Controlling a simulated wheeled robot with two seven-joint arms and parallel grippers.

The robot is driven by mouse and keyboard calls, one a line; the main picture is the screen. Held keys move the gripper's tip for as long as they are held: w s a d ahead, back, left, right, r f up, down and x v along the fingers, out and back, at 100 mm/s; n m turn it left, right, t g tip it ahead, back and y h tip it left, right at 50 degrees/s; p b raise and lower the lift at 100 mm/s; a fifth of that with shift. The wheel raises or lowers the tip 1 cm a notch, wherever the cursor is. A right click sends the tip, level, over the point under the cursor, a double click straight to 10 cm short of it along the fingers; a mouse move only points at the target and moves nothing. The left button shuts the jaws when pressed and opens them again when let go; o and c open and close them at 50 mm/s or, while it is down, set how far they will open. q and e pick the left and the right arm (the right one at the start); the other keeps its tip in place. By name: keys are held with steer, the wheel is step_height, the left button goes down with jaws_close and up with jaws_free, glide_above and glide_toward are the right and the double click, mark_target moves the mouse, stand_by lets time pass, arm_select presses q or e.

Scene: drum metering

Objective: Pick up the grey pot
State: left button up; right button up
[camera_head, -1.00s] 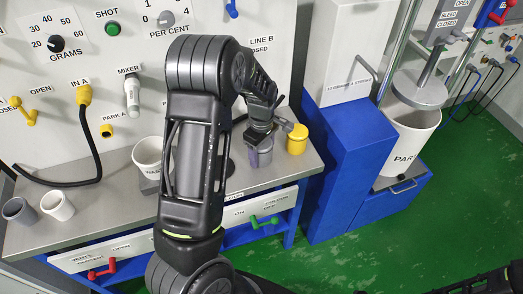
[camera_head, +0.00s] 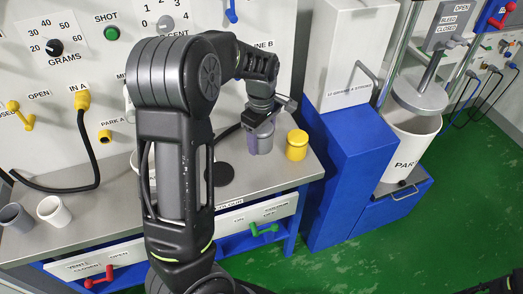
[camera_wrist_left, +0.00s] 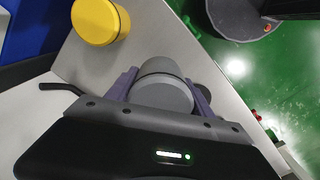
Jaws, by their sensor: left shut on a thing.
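A grey pot (camera_head: 261,137) is between the fingers of my left gripper (camera_head: 260,118), at the right part of the grey bench. In the left wrist view the same pot (camera_wrist_left: 163,88) sits between the two purple-grey fingers, which are shut on it from both sides. The pot looks upright and a little above the bench top. My left arm hides part of the bench and panel. Another, darker grey cup (camera_head: 15,218) stands at the far left of the bench.
A yellow pot (camera_head: 297,146) stands just right of the held pot; it also shows in the wrist view (camera_wrist_left: 98,20). A black disc (camera_head: 220,174) lies on the bench. A white cup (camera_head: 54,211) stands at left. A blue cabinet (camera_head: 345,165) rises beyond the bench's right end.

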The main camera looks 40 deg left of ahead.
arm_select(q)
steer(key=shift+r, duration=0.55)
